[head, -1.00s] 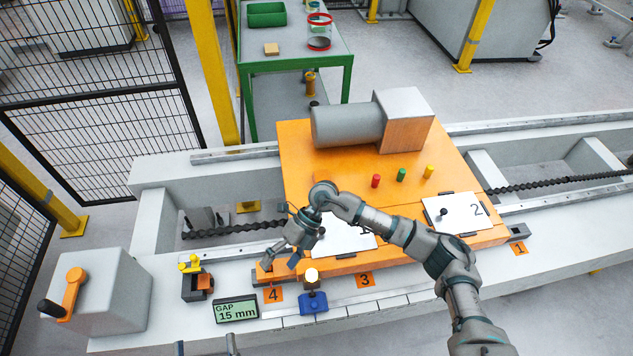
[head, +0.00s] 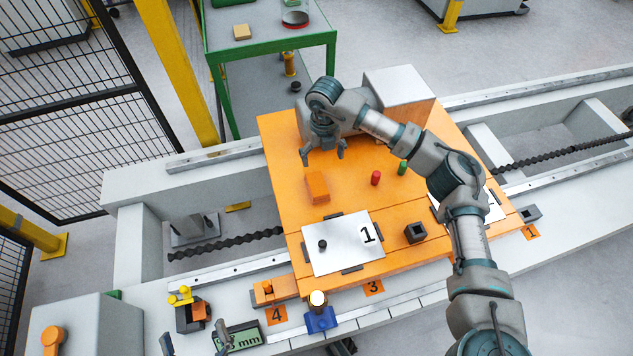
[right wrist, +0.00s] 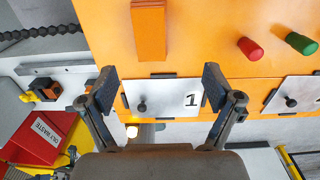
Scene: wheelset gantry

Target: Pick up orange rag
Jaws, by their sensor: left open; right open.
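A folded orange piece (head: 317,187), which looks like the rag, lies on the orange plate (head: 285,140) behind white plate 1. It also shows at the top of the right wrist view (right wrist: 150,30). My right gripper (head: 323,155) is open and empty above the orange plate, just behind the orange piece in the head view. Its spread fingers (right wrist: 158,88) show in the right wrist view, with the orange piece beyond them and clear of them. My left gripper (head: 196,342) shows only its spread fingertips at the bottom edge, near the gap display.
White plate 1 (head: 342,245) with a black knob, a dark square block (head: 415,232) and red (head: 376,178) and green (head: 402,167) pegs are on the orange plate. A grey box (head: 400,85) stands behind my right arm. A red oily waste bin (right wrist: 35,140) is at lower left.

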